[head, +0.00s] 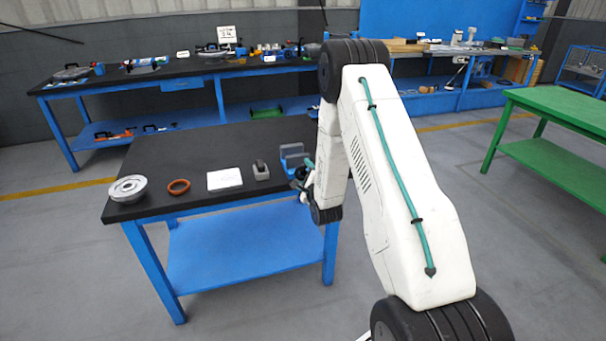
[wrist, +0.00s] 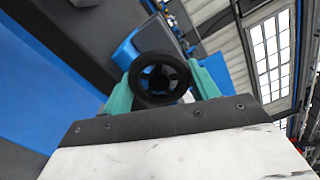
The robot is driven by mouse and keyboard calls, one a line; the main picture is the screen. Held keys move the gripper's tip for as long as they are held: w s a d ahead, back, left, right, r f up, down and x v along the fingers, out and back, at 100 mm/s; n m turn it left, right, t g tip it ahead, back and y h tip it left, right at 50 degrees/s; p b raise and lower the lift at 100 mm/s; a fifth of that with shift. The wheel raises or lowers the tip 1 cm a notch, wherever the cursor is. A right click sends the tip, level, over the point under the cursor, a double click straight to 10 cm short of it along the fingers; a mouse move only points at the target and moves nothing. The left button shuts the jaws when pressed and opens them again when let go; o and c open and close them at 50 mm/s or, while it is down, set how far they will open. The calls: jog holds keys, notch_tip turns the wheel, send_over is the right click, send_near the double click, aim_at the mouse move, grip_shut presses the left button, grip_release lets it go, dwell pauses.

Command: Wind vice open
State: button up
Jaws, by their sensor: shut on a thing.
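The blue vice (head: 291,153) stands at the right end of the black-topped table, partly hidden behind my arm. In the wrist view its blue body (wrist: 127,50) shows behind a round black ring-shaped handwheel (wrist: 158,98). My gripper (head: 303,176) is at the vice's near side, small and partly hidden in the head view. In the wrist view the teal fingers of my gripper (wrist: 160,88) lie on either side of the black handwheel and are shut on it. How far apart the vice jaws stand is hard to tell.
On the table (head: 200,150) lie a grey flanged part (head: 128,188), an orange ring (head: 179,186), a white sheet (head: 225,179) and a small grey block (head: 261,170). A cluttered bench (head: 180,72) stands behind, and a green table (head: 560,103) at right. Floor between is clear.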

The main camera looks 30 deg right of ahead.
jog(key=m, duration=0.4)
jog(key=shift+a+f, duration=0.1)
jog(key=shift+a, duration=0.05)
jog(key=shift+a+m, duration=0.1)
jog(key=shift+m, duration=2.7)
jog(key=o, duration=1)
jog(key=shift+w, duration=0.1)
jog(key=shift+c, duration=0.2)
jog(key=v, duration=0.8)
